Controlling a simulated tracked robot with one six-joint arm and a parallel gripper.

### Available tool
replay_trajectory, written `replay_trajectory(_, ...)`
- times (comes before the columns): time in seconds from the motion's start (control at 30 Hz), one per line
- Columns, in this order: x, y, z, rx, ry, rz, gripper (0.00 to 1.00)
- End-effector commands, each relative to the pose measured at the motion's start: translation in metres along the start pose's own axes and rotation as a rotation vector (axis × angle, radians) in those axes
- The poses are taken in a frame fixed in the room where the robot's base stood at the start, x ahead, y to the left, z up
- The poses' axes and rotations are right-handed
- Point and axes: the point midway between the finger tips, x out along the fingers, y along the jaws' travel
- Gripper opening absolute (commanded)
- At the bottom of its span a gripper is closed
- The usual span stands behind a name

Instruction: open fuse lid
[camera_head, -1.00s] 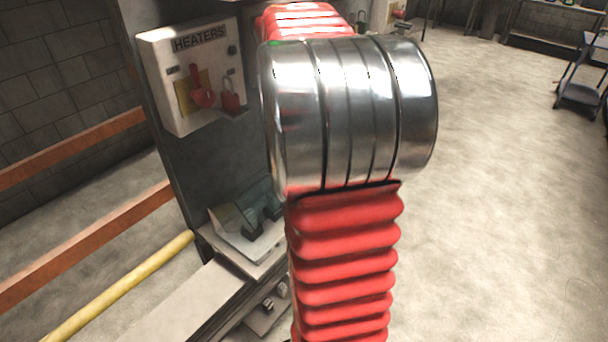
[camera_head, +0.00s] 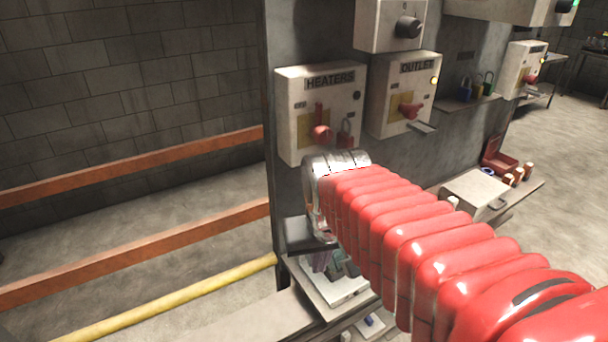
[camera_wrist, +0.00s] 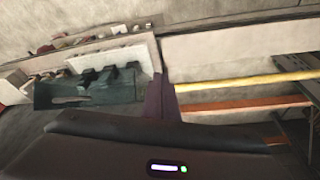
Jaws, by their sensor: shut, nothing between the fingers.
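The fuse box (camera_head: 345,297) is a pale box on the low ledge, partly hidden behind my arm in the head view. In the wrist view, its pale body (camera_wrist: 118,52) holds several dark fuses (camera_wrist: 110,74). A greenish see-through lid (camera_wrist: 85,92) shows in front of the fuses; I cannot tell how far it is open. My gripper (camera_wrist: 160,98) is shut and empty, with its purple fingers just beside the lid's right end. I cannot tell whether they touch.
The heaters switch box (camera_head: 318,105) and outlet box (camera_head: 402,95) hang on the panel above. A yellow pipe (camera_head: 170,300) and orange rails (camera_head: 130,165) run at the left. A white box (camera_head: 474,192) and a red open case (camera_head: 500,157) stand to the right.

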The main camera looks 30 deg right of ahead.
Motion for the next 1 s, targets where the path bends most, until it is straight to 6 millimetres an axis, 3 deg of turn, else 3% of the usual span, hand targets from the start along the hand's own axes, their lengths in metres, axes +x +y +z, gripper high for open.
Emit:
replay_trajectory(0.2,-0.013,-0.044,0.032,-0.157,0.107,-0.069,0.0)
replay_trajectory(0.4,-0.025,-0.07,0.051,-0.252,0.174,-0.118,0.0)
replay_trajectory(1.0,-0.029,-0.076,0.055,-0.274,0.189,-0.131,0.0)
